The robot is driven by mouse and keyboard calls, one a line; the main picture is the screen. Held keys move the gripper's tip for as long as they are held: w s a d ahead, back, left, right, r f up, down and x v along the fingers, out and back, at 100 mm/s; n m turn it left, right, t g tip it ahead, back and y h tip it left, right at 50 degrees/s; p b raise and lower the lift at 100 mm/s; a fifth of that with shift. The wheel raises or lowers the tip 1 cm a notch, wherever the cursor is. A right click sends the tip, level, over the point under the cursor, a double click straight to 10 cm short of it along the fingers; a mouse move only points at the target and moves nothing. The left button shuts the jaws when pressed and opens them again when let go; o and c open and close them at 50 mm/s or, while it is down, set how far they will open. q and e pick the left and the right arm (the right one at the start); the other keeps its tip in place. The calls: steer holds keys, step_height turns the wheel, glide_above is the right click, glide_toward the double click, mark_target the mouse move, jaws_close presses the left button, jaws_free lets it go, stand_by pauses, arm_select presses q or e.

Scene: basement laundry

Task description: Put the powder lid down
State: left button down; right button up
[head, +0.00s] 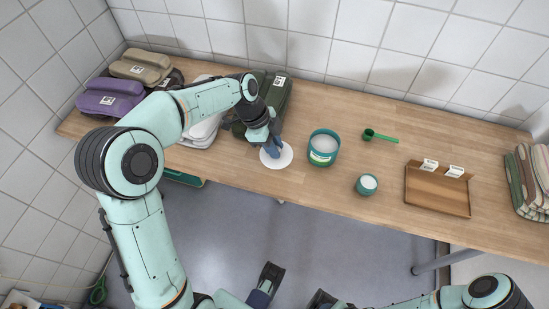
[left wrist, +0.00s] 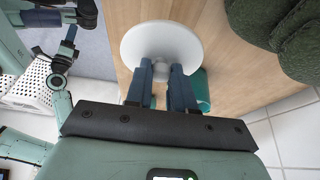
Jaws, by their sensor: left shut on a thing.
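The powder lid (head: 284,161) is a white disc with a small knob. My left gripper (head: 270,147) is shut on the knob, coming from above. In the left wrist view the two blue fingers (left wrist: 161,76) pinch the knob and the disc (left wrist: 160,42) shows beyond them. The lid is over the wooden table near its front edge; I cannot tell whether it touches the wood. A teal powder tub (head: 323,150), open with white contents, stands just right of the lid. Of my right arm, only part shows at the bottom right; its gripper is not clear.
A small teal cup (head: 367,184) and a green scoop (head: 381,137) lie right of the tub. A wooden tray (head: 437,194) and striped folded cloths (head: 530,180) are farther right. Dark green (head: 274,90), purple (head: 109,98) and beige bundles (head: 141,66) line the back left. Bare wood surrounds the cup.

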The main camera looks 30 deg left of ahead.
arm_select(q)
steer(key=shift+f+b, duration=0.45)
steer(key=shift+f, duration=2.55)
steer(key=shift+f, duration=0.15)
steer(key=c, duration=1)
jaws_free()
steer(key=shift+r, duration=0.3)
steer(key=p+v, duration=0.2)
steer(key=v, duration=0.9)
steer(key=shift+s+a+r, duration=0.1)
steer(key=shift+a+r, duration=0.2)
